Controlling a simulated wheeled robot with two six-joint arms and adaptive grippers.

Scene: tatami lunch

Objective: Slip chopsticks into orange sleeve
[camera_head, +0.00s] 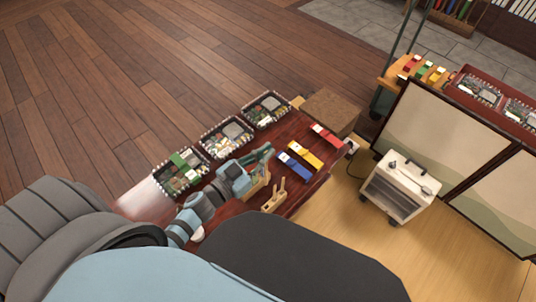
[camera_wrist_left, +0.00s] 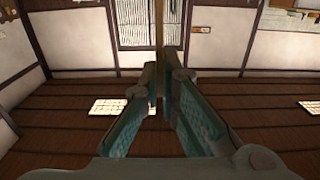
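The orange sleeve (camera_head: 304,153) lies on the dark red table, between a blue sleeve (camera_head: 295,168) and a red sleeve (camera_head: 326,136). My left gripper (camera_head: 264,153) is over the table, left of the sleeves. In the left wrist view, its fingers (camera_wrist_left: 160,75) are close together around a thin, light brown upright stick (camera_wrist_left: 159,30), which looks like the chopsticks. I cannot tell whether it is one stick or a pair. In the head view the gripper hides it. My right gripper is not in view.
Several filled lunch boxes (camera_head: 226,138) line the table's far left edge. A tan two-pronged holder (camera_head: 273,198) stands near the gripper. A brown box (camera_head: 330,110) is beyond the table. A white cart (camera_head: 400,188) and a screen (camera_head: 440,135) are at right.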

